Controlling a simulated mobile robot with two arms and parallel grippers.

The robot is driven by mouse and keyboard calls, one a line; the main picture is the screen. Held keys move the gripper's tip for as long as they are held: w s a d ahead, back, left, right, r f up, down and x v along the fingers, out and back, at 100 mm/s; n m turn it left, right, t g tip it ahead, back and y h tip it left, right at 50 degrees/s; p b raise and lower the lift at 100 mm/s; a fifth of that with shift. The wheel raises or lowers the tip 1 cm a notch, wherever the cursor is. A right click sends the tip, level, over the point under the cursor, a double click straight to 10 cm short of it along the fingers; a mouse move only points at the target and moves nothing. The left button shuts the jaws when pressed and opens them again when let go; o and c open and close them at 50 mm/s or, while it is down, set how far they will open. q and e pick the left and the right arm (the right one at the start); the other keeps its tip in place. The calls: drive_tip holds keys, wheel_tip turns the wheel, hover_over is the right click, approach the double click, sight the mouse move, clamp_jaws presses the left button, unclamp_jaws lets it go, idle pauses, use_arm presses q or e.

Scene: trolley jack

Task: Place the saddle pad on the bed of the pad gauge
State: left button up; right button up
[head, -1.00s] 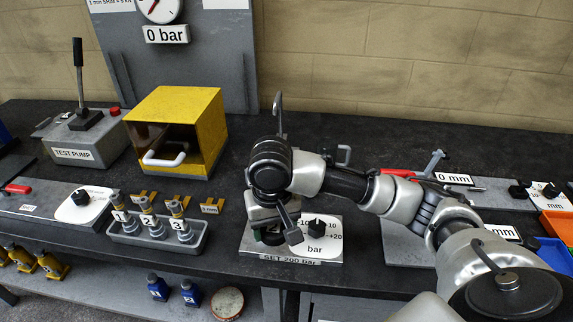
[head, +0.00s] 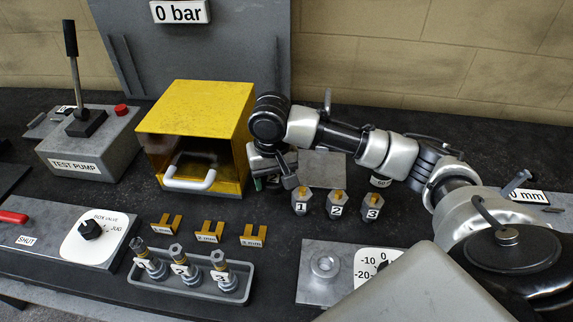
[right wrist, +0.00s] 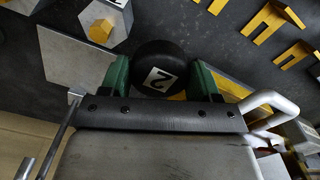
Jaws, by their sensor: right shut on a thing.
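My right gripper (head: 264,184) is low over the bench, just right of the yellow box. In the right wrist view its green fingers (right wrist: 164,80) are shut on a round black saddle pad (right wrist: 152,60) marked 2. The pad is hard to make out in the head view, behind the gripper. A bare grey plate (head: 324,167) lies just right of the gripper and also shows in the right wrist view (right wrist: 68,58). A 0 mm sign (head: 527,196) stands at the right. My arm covers much of that area, and I cannot tell which surface is the gauge's bed. My left gripper is not in view.
The yellow box (head: 204,105) with a white handle (head: 190,183) stands close left of the gripper. Several numbered grey pieces with yellow tops (head: 337,205) stand in front of the plate. Yellow forks (head: 209,232) and a tray (head: 245,293) of numbered fittings are nearer the front.

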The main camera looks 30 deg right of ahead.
drive_tip(key=w, duration=0.1)
drive_tip(key=w+d+f, duration=0.2)
drive_tip(key=shift+w+d+f, duration=0.15)
drive_tip(key=shift+w+f, duration=0.05)
drive_tip(key=shift+w, duration=0.2)
drive_tip(key=shift+w+d+f, duration=0.35)
drive_tip(key=shift+w+f, duration=0.25)
drive_tip(key=shift+w, duration=0.2)
drive_tip(key=shift+w+d+f+p, duration=0.3)
drive_tip(key=shift+w+f, duration=0.3)
drive_tip(key=shift+f, duration=0.05)
wheel_tip(320, 180, down, 3)
drive_tip(key=shift+f+p, duration=0.15)
drive_tip(key=shift+p, duration=0.15)
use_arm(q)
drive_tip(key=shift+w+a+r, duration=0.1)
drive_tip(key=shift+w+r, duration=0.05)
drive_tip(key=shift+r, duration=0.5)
use_arm(e)
drive_tip(key=shift+f, duration=0.1)
drive_tip(key=o, duration=0.7)
drive_tip(key=shift+f, duration=0.15)
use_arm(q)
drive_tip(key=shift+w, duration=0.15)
